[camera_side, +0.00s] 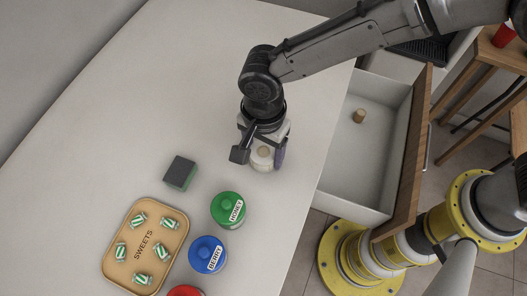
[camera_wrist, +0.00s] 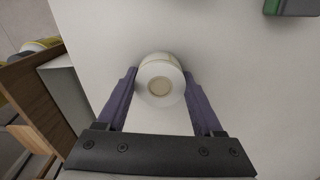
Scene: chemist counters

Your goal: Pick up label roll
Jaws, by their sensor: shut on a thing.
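The label roll (camera_wrist: 159,68) is a short white cylinder with a tan core. In the wrist view it sits between the two purple fingers of my gripper (camera_wrist: 160,88), one finger against each side. In the side view the roll (camera_side: 262,162) shows below my gripper (camera_side: 264,153), on or just above the white counter (camera_side: 150,105); I cannot tell which. My gripper is shut on the roll. One finger is largely hidden in the side view.
A green HONEY jar (camera_side: 229,209), a blue BERRY jar (camera_side: 208,254) and a red jar (camera_side: 186,291) stand in front. A sponge (camera_side: 181,172) and a SWEETS tray (camera_side: 122,228) lie left. The counter's back left is clear.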

